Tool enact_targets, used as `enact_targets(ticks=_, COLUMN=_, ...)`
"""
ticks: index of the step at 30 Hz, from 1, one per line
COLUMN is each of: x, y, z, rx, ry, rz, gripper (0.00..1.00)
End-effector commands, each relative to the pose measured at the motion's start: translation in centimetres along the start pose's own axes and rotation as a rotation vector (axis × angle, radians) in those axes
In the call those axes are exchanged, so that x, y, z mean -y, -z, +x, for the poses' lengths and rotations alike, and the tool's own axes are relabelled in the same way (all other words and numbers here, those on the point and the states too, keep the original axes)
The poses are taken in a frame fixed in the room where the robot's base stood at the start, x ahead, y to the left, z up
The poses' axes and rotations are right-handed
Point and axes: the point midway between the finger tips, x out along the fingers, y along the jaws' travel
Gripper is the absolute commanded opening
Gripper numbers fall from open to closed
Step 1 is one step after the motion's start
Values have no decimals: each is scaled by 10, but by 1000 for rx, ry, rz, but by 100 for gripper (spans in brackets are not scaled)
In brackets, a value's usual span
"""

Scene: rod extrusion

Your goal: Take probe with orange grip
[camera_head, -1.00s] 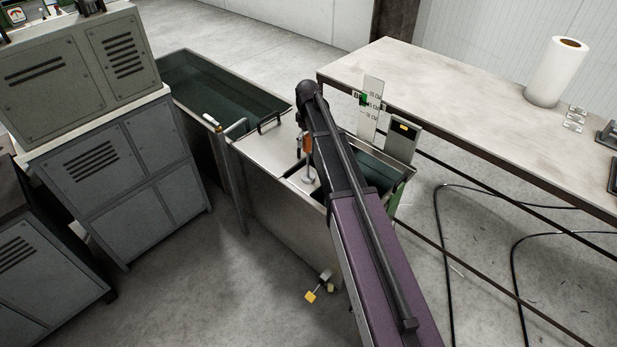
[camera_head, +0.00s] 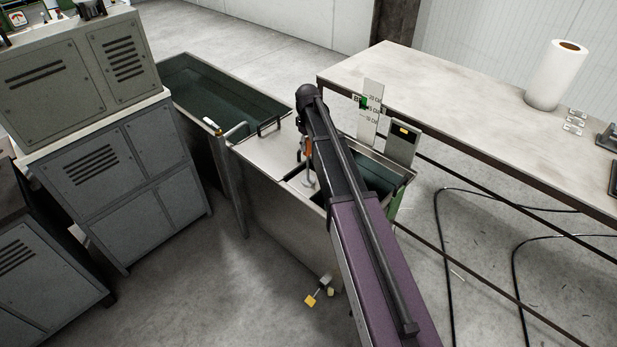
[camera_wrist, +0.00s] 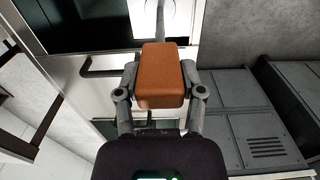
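The probe's orange grip (camera_wrist: 160,75) is a rounded block between the two fingers of my gripper (camera_wrist: 160,80) in the wrist view. The fingers press on both its sides, so my gripper looks shut on it. A thin grey rod runs from the grip toward a pale disc at the top of that view. In the head view the orange grip (camera_head: 308,147) shows just left of my arm, upright above the steel tank (camera_head: 265,158). The disc is near the tank's open part. My arm hides most of my gripper there.
A level scale (camera_head: 371,112) and a grey control box (camera_head: 403,145) stand at the tank's back right side. A long table (camera_head: 440,85) with a paper roll (camera_head: 556,75) is behind. Grey cabinets (camera_head: 120,165) stand left. A yellow-handled valve (camera_head: 311,300) juts out low in front.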

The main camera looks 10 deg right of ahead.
Motion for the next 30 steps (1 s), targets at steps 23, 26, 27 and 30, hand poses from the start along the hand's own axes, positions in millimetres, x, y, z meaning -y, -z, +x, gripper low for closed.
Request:
enact_targets(ticks=23, x=-1, y=0, z=-18, rx=0, ry=0, rz=1, gripper=0)
enact_targets(ticks=26, x=-1, y=0, z=-26, rx=0, ry=0, rz=1, gripper=0)
enact_targets(ticks=27, x=-1, y=0, z=-30, rx=0, ry=0, rz=1, gripper=0)
enact_targets(ticks=30, x=-1, y=0, z=-39, rx=0, ry=0, rz=1, gripper=0)
